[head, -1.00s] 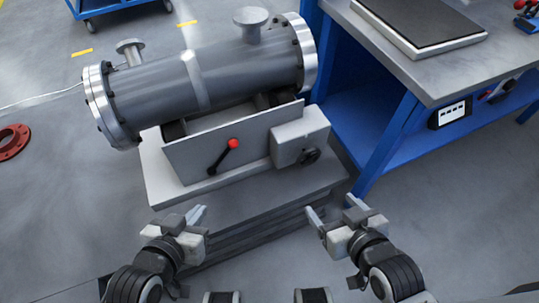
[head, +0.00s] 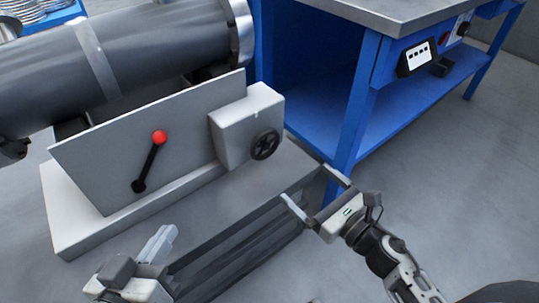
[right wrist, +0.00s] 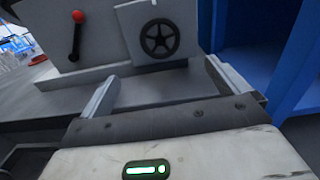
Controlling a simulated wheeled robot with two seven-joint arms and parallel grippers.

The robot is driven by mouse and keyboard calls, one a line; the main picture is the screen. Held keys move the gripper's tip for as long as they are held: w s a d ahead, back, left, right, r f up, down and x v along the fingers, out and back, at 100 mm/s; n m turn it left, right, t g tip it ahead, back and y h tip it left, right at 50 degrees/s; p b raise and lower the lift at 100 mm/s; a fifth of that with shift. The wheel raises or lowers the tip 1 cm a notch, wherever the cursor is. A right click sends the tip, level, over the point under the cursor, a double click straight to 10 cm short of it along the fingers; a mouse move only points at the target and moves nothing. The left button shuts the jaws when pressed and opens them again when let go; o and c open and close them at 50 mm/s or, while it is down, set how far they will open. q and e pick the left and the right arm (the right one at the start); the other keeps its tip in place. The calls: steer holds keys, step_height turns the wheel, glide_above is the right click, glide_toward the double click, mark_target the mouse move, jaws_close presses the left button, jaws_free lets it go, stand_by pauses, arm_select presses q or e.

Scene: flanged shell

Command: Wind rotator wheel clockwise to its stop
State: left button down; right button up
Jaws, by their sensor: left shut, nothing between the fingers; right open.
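The rotator wheel (head: 265,145) is a small black spoked handwheel on the front of a grey box (head: 235,130) at the right end of the rotator's panel. It shows face-on in the right wrist view (right wrist: 160,39), above and between the fingers. My right gripper (head: 312,187) is open and empty, below and to the right of the wheel and apart from it. My left gripper (head: 160,243) is shut and empty at the lower left, in front of the base and well away from the wheel.
A black lever with a red knob (head: 159,138) stands on the panel left of the wheel. The grey flanged shell (head: 120,55) lies above. A blue workbench (head: 350,120) stands close on the right. Floor at the lower right is clear.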

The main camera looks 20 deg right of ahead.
mark_target(267, 147)
steer(key=x, duration=1.4)
steer(key=shift+w+a, duration=0.1)
steer(key=shift+w, duration=0.2)
steer(key=c, duration=1)
